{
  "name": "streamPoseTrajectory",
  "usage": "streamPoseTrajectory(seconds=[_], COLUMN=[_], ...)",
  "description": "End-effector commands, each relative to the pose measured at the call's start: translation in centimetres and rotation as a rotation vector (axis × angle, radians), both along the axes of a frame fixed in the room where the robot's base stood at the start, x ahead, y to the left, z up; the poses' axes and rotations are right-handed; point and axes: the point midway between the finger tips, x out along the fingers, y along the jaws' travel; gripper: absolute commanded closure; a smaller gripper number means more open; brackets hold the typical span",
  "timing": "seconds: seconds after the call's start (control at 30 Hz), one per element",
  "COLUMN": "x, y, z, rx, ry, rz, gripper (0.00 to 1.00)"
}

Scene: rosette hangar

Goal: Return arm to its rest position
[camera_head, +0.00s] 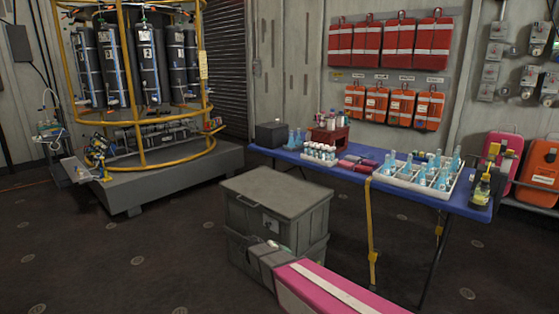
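A blue table (340,163) bears a white tray (401,183) of blue-liquid bottles. A yellow-framed rosette (139,120) stands on a grey base at left. Dark floor is clear at lower left.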

Motion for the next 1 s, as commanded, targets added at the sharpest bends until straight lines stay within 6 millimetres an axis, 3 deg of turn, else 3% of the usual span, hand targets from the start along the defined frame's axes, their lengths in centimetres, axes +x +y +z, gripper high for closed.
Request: streamPoseTrajectory(seconds=[0.03,0.2,0.5,0.7,1.0], x=[-1.5,-5.0,-11.6,-14.7,-15.6], y=[-2.6,-8.4,-15.2,-17.3,-17.9], z=[0.5,1.0,3.1,4.8,5.6], rx=[0.055,0.26,0.651,0.866,0.97], ry=[0.027,0.109,0.169,0.155,0.139], rz=[-0.042,-0.163,-0.343,-0.419,-0.446], gripper=[0.37,0.37,0.37,0.37,0.37])
